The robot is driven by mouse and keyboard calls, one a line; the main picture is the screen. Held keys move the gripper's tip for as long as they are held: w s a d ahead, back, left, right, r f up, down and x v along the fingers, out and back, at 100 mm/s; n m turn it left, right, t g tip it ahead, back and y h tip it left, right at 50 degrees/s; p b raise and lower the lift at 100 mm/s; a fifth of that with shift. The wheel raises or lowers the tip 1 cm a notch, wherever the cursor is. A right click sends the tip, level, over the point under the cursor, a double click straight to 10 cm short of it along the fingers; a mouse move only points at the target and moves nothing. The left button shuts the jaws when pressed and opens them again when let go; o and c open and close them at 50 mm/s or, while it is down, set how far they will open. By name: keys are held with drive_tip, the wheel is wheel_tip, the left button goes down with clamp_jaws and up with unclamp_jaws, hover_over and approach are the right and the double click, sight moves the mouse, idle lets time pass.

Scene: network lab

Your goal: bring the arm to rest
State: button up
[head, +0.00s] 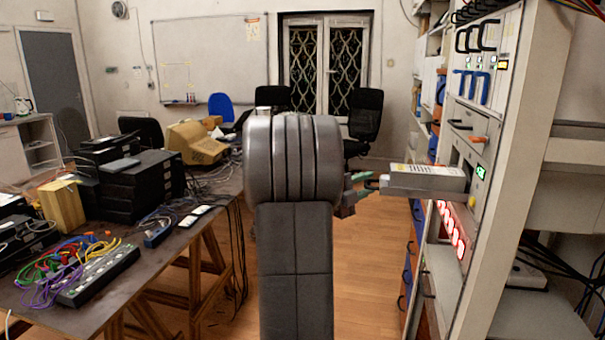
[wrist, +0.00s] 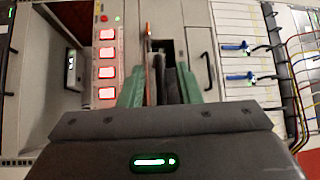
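My arm rises in the middle of the head view and hides part of the room behind it. My gripper (head: 357,188) shows at its right side, with green fingers pointing right towards the rack. In the wrist view the two green fingers of my gripper (wrist: 161,85) stand apart, so it is open. A grey boxy module (head: 425,179) sticks out of the rack front, its small dark handle close to the fingertips. In the wrist view dark bars lie between the fingers; I cannot tell whether they touch.
The equipment rack (head: 507,165) stands at the right, with red-lit switches (head: 452,230) below the module. A table (head: 140,270) with cables and black boxes is at the left. Office chairs (head: 365,113) stand behind. Wooden floor (head: 375,265) is free between my arm and the rack.

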drive_tip(key=b+v, duration=0.2)
drive_tip(key=v, duration=1.1)
drive_tip(key=p+x, duration=0.2)
drive_tip(key=x, duration=1.2)
drive_tip(key=shift+s+d, duration=0.2)
drive_tip(key=shift+d, duration=0.35)
drive_tip(key=shift+s+d, duration=0.2)
drive_tip(key=shift+d, duration=0.65)
drive_tip(key=shift+s+a, duration=0.1)
